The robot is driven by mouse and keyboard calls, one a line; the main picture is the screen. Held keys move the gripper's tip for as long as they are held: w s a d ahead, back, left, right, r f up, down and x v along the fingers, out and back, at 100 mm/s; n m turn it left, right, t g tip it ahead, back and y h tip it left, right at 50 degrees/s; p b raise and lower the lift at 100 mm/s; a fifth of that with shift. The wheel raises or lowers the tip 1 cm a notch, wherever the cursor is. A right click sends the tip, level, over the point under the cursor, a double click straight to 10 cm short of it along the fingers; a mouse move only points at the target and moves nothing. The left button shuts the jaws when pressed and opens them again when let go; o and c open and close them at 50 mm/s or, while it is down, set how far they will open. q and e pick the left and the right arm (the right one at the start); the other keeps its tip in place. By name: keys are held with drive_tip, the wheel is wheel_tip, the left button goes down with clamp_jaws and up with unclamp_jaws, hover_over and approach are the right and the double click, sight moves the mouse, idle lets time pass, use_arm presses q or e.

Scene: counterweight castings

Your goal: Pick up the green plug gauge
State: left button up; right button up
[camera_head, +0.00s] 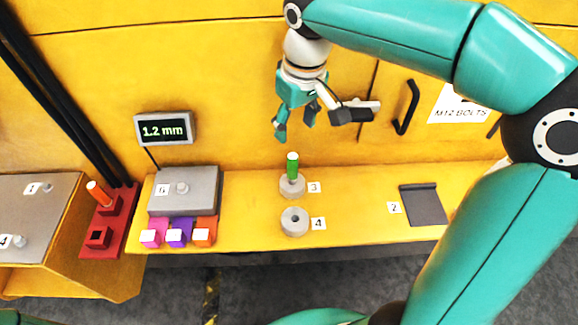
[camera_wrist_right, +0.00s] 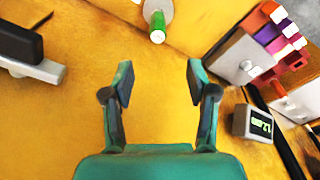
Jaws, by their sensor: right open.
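The green plug gauge (camera_head: 292,165) stands upright in the round grey casting (camera_head: 292,189) beside label 3 on the yellow ledge. In the right wrist view the green plug gauge (camera_wrist_right: 157,22) is at the top, beyond the fingertips. My right gripper (camera_head: 296,124) hangs above and behind the gauge, apart from it. In the wrist view, my right gripper (camera_wrist_right: 160,82) has its fingers spread with nothing between them. My left gripper is not in view.
A second grey casting (camera_head: 294,222) with an open hole lies in front, by label 4. A red block (camera_head: 120,222) holds an orange plug at left. A display (camera_head: 163,129) reads 1.2 mm. A dark plate (camera_head: 424,206) lies at right. A black door handle (camera_head: 407,107) sticks out behind.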

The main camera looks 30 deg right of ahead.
sight(292, 166)
drive_tip(key=f, duration=0.3)
drive_tip(key=w+f, duration=0.1)
drive_tip(key=f, duration=0.5)
drive_tip(key=shift+w+f, duration=0.15)
drive_tip(key=shift+f, duration=0.15)
drive_tip(key=shift+w+d+f+p, duration=0.15)
drive_tip(key=shift+f+p, duration=0.15)
drive_tip(key=shift+f, duration=2.3)
drive_tip(key=shift+r, duration=0.1)
clamp_jaws()
